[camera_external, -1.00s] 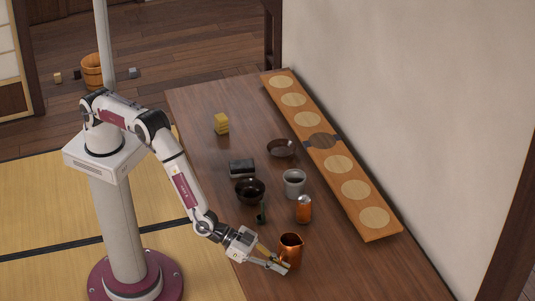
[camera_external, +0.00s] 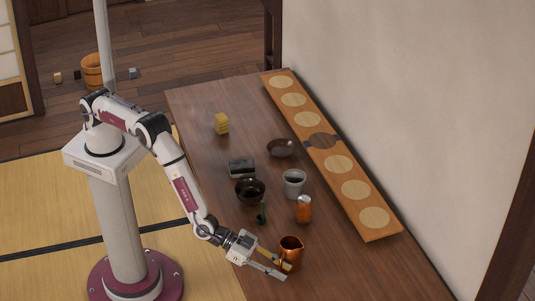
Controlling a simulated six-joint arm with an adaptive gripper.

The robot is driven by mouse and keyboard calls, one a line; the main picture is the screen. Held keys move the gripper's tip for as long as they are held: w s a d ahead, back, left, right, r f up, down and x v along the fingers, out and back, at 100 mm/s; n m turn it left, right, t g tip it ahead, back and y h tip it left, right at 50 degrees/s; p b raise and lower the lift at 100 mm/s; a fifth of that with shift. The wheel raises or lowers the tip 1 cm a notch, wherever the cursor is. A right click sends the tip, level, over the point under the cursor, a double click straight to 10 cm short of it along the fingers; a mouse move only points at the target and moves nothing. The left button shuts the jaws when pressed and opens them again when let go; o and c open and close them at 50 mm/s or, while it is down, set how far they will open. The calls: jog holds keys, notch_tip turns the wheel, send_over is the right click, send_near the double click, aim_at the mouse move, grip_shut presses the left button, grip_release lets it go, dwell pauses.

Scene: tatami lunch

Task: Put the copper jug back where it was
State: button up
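The copper jug (camera_external: 291,249) stands upright on the wooden table, toward the near end. It has a shiny copper body and an open top. My gripper (camera_external: 285,272) is low over the table at the jug's left and near side. Its two fingers are spread apart, with one against or just in front of the jug's lower left side and the other nearer the camera. Whether a finger touches the jug I cannot tell. The jug's handle is mostly hidden or too small to make out.
An orange-bodied shaker (camera_external: 304,209), a grey cup (camera_external: 294,184), a dark bowl (camera_external: 250,190), a brown bowl (camera_external: 281,148), a dark box (camera_external: 242,168) and a yellow block stack (camera_external: 221,124) stand farther back. A long board (camera_external: 373,232) with round pale mats lies along the wall. Table right of the jug is clear.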

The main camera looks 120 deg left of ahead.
jog(key=shift+r, duration=0.2)
jog(key=v, duration=1.2)
dwell(0.5)
dwell(0.6)
